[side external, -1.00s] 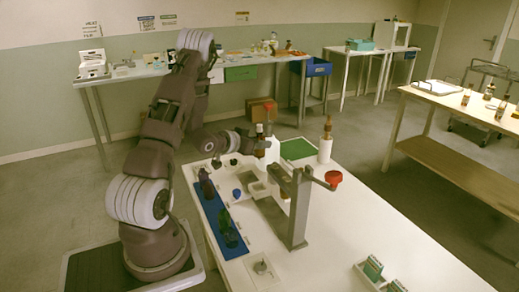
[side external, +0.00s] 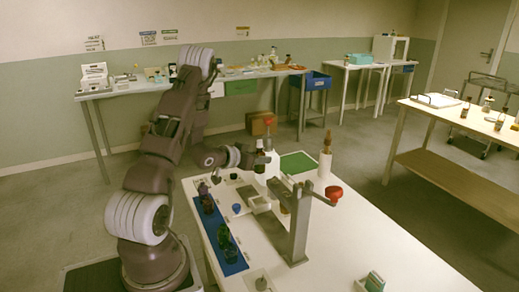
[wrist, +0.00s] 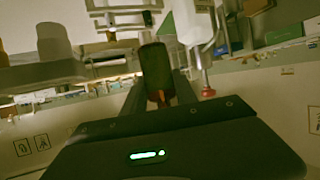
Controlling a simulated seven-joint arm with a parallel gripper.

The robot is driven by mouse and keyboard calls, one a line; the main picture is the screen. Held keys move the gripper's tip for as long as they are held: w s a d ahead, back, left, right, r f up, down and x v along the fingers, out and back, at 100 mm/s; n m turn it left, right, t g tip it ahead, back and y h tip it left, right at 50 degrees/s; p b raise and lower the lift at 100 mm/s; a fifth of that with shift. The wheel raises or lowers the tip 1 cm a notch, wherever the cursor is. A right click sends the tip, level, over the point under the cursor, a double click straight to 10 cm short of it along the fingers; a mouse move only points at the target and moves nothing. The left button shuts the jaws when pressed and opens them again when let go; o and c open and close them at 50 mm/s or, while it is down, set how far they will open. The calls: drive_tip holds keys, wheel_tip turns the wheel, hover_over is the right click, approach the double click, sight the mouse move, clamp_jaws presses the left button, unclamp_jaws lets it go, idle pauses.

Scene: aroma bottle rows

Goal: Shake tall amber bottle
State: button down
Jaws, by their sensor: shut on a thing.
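The amber bottle (side external: 260,163) is in my gripper (side external: 254,160), at the far left part of the white workbench. It is small and partly hidden in the side external view. In the wrist view the bottle (wrist: 156,70) looks dark, with an amber glow low down, and stands between the two fingers of my gripper (wrist: 158,98). The fingers are shut on it. I cannot tell whether its base touches anything.
A white bottle (side external: 272,166) with an orange top stands close beside it. A grey stand (side external: 298,220) with a red knob (side external: 334,193) rises nearer the camera. A blue mat (side external: 221,238) holds dark items. A white bottle with an amber top (side external: 325,166) stands right; bench front right is mostly clear.

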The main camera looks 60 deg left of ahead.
sight(259, 141)
wheel_tip(259, 141, up, 7)
drive_tip(key=shift+a, duration=0.1)
wheel_tip(259, 141, down, 7)
wheel_tip(259, 141, up, 6)
drive_tip(key=shift+w, duration=0.1)
drive_tip(key=shift+f, duration=0.3)
wheel_tip(259, 141, down, 6)
drive_tip(key=shift+r, duration=0.45)
